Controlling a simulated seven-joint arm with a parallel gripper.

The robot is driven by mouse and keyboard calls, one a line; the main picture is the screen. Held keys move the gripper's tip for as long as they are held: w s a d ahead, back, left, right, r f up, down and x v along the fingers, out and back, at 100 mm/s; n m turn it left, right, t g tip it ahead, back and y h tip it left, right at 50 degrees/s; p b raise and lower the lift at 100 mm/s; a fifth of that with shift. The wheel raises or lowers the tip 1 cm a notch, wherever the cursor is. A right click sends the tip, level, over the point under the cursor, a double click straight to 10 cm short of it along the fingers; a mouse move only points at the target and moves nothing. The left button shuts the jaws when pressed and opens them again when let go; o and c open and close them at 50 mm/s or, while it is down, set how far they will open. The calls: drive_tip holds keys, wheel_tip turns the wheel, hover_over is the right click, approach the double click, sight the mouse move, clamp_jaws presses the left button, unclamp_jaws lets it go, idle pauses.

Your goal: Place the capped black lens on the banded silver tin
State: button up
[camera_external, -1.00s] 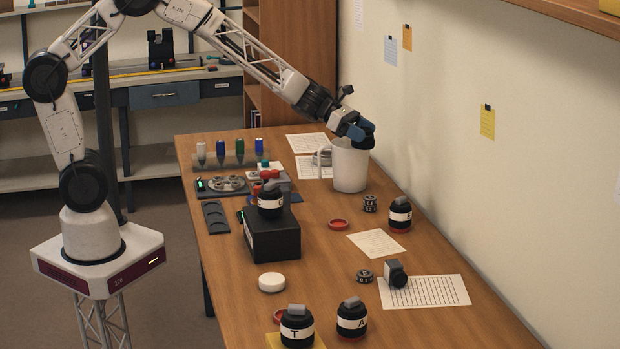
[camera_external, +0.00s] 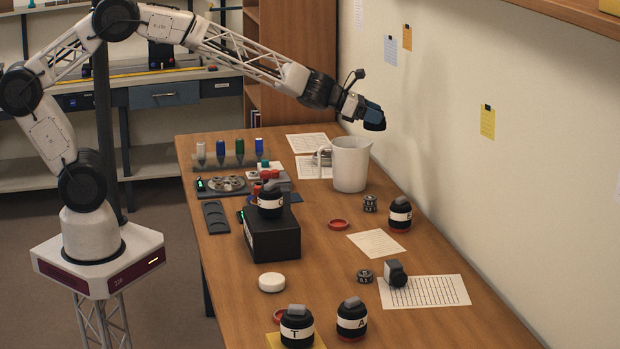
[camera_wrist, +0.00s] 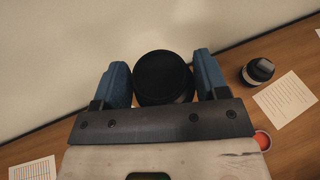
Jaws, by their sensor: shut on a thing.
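My gripper (camera_external: 374,118) is up in the air above and to the right of the white pitcher (camera_external: 350,168). In the wrist view its two blue fingers (camera_wrist: 162,66) are shut on a round black object, which looks like the capped black lens (camera_wrist: 163,80); its flat dark end faces the camera. In the external view the fingers mostly hide it. I cannot pick out the banded silver tin with certainty.
A black box (camera_external: 272,242) carries a black jar (camera_external: 270,200). More black jars with white bands stand at right (camera_external: 400,214) and front (camera_external: 297,327), (camera_external: 352,320). A white puck (camera_external: 271,283), red rings and paper sheets lie about. The wall is close behind my gripper.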

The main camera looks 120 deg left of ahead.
drive_tip(key=shift+s+a+r+y, duration=0.2)
drive_tip(key=shift+a+y, duration=0.1)
drive_tip(key=shift+a, duration=0.15)
drive_tip(key=s+a+f+m+h, duration=0.1)
drive_tip(key=s+a+f, duration=0.2)
drive_tip(key=s, duration=0.6)
drive_tip(key=s+a+f+m+t+h, duration=0.1)
drive_tip(key=s+a+f, duration=0.3)
drive_tip(key=s+a, duration=0.3)
drive_tip(key=s+a+f+h, duration=0.1)
drive_tip(key=s+a+f, duration=0.2)
drive_tip(key=s, duration=0.9)
drive_tip(key=shift+a+f+m+t, duration=0.3)
drive_tip(key=shift+a+f+m, duration=0.1)
drive_tip(key=shift+a, duration=0.55)
drive_tip(key=shift+f, duration=1.95)
